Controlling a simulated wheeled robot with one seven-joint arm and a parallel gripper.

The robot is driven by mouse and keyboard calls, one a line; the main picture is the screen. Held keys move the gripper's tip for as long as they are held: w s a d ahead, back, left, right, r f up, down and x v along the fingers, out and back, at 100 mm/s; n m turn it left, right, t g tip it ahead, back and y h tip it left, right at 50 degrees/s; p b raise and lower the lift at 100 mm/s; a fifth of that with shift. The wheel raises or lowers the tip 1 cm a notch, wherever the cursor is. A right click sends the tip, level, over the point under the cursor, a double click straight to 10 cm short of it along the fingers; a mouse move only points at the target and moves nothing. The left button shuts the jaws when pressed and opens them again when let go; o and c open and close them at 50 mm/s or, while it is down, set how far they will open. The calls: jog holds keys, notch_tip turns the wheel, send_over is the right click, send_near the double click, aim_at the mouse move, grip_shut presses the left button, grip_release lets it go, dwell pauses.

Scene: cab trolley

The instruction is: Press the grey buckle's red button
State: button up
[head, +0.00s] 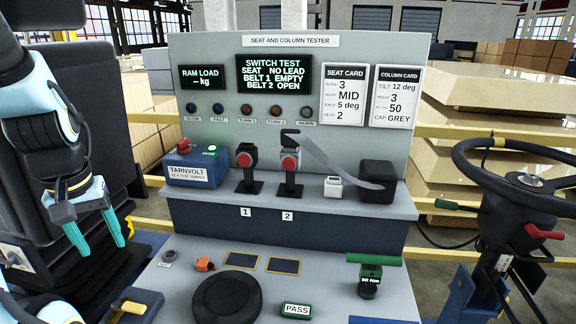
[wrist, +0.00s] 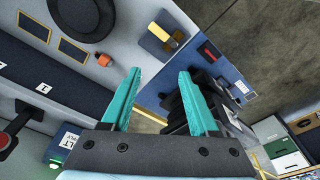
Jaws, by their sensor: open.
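Two dark buckles with red buttons stand on posts on the tester's shelf in the head view. The buckle (head: 246,157) behind label 1 has no strap in it. The buckle (head: 290,163) behind label 2 has a grey strap (head: 325,158) running from its top to a black box. Both look dark grey to black, so I cannot tell for certain which is the grey one. One buckle shows partly at the left edge of the wrist view (wrist: 8,141). My gripper (head: 98,240) is open and empty, well left of both buckles; its teal fingers also show in the wrist view (wrist: 158,75).
A blue supply box (head: 190,168) stands left of buckle 1. A white block (head: 333,187) and the black box (head: 376,182) stand right of buckle 2. The lower desk holds a black disc (head: 227,299) and a green-handled tool (head: 372,272). A steering wheel (head: 525,180) is at right.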

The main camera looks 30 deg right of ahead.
grip_shut()
dwell(1.2)
